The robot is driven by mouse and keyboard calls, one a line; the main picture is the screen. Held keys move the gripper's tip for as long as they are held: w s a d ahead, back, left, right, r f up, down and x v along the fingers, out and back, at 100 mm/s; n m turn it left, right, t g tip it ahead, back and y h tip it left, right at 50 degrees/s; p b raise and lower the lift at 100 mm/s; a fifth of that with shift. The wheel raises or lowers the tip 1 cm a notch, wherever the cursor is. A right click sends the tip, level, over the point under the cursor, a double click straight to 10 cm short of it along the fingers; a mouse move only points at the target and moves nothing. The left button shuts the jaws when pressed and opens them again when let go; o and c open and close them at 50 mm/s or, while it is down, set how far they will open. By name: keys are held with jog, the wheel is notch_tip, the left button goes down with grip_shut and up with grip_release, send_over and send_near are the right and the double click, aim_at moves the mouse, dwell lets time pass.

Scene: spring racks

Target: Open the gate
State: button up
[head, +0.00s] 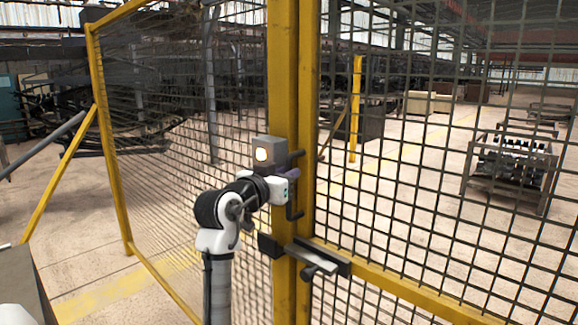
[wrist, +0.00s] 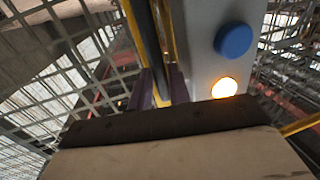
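A yellow-framed mesh gate panel (head: 400,283) stands on the right, beside a second mesh panel on the left. Their two yellow posts (head: 283,75) stand side by side, and the gate looks closed. A grey box (head: 268,149) is on the posts; in the wrist view the box (wrist: 200,60) shows a blue button (wrist: 233,40) and a lit lamp (wrist: 224,88). A dark handle (head: 294,212) is just below the box. A slide bolt (head: 318,257) spans the posts lower down. My gripper (wrist: 162,87) is open beside the box, its purple fingers apart; contact is unclear.
The left mesh panel (head: 175,160) has a slanted yellow brace (head: 62,172) at its far end. Beyond the gate are a metal rack (head: 508,165) with dark parts and a yellow post (head: 356,110). The floor just behind the gate is mostly clear.

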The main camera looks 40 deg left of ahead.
jog(key=shift+w+a, duration=0.1)
jog(key=shift+w, duration=0.65)
grip_shut()
